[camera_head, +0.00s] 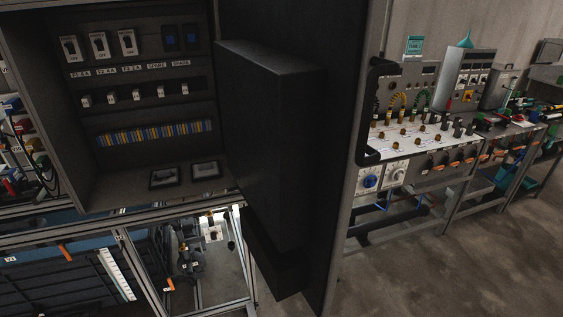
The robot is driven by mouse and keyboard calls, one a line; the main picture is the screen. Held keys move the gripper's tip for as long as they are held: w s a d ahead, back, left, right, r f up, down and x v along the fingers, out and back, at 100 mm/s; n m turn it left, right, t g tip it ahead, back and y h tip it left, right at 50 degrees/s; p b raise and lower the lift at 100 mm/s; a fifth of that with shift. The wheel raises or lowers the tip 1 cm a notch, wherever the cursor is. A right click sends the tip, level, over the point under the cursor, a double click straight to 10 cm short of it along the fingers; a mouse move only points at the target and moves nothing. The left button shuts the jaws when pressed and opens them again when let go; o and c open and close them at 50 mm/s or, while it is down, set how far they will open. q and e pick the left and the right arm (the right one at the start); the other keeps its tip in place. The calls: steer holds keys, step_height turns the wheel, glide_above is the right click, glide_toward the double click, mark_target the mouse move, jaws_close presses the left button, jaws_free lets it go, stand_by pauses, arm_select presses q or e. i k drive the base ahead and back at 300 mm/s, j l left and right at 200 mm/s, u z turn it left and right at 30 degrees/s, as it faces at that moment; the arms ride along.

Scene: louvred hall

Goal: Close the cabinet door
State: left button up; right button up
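The cabinet (75,185) fills the left of the head view, its dark interior facing me with switches, breakers and a terminal row inside. Its door (340,130) stands open to the right of the cabinet opening, seen at a steep angle with its dark inner side towards the cabinet. A large dark box-like part (270,130) projects from that inner side. A black bar handle (374,112) shows at the door's right edge. Neither of my grippers is in view.
A metal frame (120,222) supports the cabinet. To the right, a bench (420,140) carries panels, coloured cables and instruments. Bare concrete floor (420,275) is open at the lower right. Small equipment (195,245) shows under the cabinet.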

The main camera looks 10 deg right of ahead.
mark_target(297, 80)
steer(key=l+u, duration=0.5)
steer(key=l, duration=0.55)
steer(key=i+l, duration=0.25)
steer(key=i+l+u, duration=0.15)
steer(key=l, duration=0.3)
steer(key=i, duration=0.1)
